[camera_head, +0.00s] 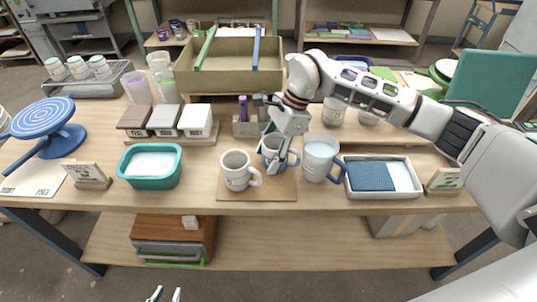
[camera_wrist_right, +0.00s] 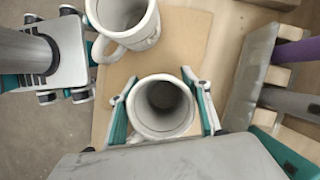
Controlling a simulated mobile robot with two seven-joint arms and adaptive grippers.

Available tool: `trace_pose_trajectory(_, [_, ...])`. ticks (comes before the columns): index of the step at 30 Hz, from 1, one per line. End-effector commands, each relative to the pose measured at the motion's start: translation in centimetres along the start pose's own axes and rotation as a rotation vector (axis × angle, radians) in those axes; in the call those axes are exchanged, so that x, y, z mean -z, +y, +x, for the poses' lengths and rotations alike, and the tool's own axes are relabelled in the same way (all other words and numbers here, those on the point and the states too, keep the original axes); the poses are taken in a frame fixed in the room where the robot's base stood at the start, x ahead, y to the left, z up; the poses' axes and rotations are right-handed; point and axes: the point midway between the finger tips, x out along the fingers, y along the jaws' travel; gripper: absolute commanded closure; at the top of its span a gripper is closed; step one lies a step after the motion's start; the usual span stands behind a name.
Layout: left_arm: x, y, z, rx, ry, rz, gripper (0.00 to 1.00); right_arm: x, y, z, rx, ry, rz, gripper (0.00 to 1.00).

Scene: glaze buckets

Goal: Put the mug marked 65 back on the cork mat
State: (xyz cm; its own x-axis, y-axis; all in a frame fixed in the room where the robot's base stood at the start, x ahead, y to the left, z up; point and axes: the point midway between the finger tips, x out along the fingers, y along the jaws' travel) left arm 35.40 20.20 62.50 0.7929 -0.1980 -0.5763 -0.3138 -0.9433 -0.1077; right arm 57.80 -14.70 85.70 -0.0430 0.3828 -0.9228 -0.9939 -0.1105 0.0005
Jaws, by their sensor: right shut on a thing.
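A light grey mug (camera_head: 268,152) is between the fingers of my right gripper (camera_head: 284,160), at the back right of the cork mat (camera_head: 280,190). In the right wrist view, the two fingers clasp this mug (camera_wrist_right: 162,106) from both sides, and its open top faces the camera. I cannot tell whether its base touches the mat. A second light grey mug (camera_head: 237,171) stands upright on the left of the mat, its handle to the right. No number is readable on either mug. My left gripper (camera_head: 165,294) is at the bottom edge, fingertips apart and empty, away from the table.
A larger pale mug with a blue handle (camera_head: 319,158) stands just right of the mat. A teal tub (camera_head: 150,183) is to the left. A tray with a blue pad (camera_head: 408,191) is to the right. A holder with a purple tool (camera_head: 243,128) stands behind the mat.

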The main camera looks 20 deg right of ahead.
Motion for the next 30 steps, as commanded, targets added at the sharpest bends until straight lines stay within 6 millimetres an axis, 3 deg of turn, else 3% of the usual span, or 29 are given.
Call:
trace_pose_trajectory(1, [-0.2, 0.0, 0.1, 0.0, -0.002, 0.0, 0.74, 0.1, 0.0, 0.2, 0.0, 0.0, 0.0, 0.82])
trace_pose_trajectory(2, [-0.2, 0.0, 0.1, 0.0, -0.002, 0.0, 0.74, 0.1, 0.0, 0.2, -0.001, 0.0, 0.0, 0.47])
trace_pose_trajectory(3, [-0.2, 0.0, 0.0, -0.001, -0.003, 0.0, 0.74, 0.1, 0.0, 0.2, -0.001, 0.0, 0.0, 0.37])
trace_pose_trajectory(17, [-0.1, 0.0, 0.0, 0.0, -0.002, 0.0, 0.74, 0.0, -0.1, -0.6, 0.002, 0.0, 0.0, 0.36])
trace_pose_trajectory(30, [-0.1, 0.0, 0.0, 0.0, -0.001, 0.0, 0.74, 0.0, -0.1, -8.8, 0.005, 0.002, 0.0, 0.36])
